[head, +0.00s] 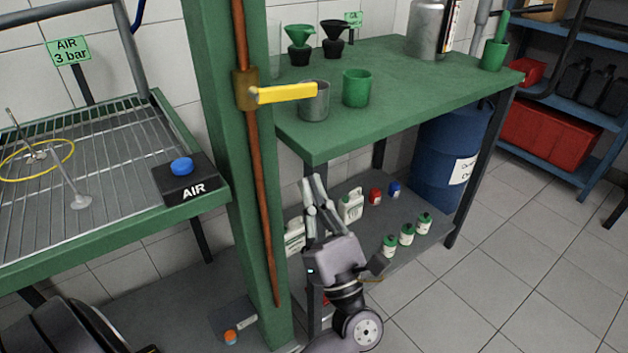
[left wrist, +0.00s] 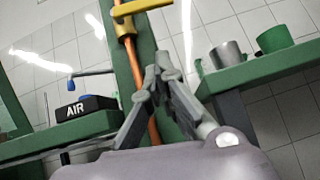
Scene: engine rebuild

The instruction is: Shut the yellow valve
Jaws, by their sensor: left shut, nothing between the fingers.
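The yellow valve has a flat yellow lever (head: 285,93) on a brass body (head: 244,90), set in a vertical copper pipe (head: 259,190) on a green post. The lever points right, roughly level, across the line of the pipe. In the left wrist view the lever (left wrist: 141,6) shows at the top edge, with the pipe (left wrist: 137,72) running down behind the fingers. My left gripper (head: 312,180) is shut and empty, fingers upward, below and to the right of the lever and apart from it. My right gripper is not in view.
A green bench (head: 330,148) stands right of the post, its edge close to my left gripper. A grey mug (head: 314,104) and a green mug (head: 356,90) stand near the lever's tip. Several bottles stand on the lower shelf. A black AIR box (head: 182,187) sits left of the post.

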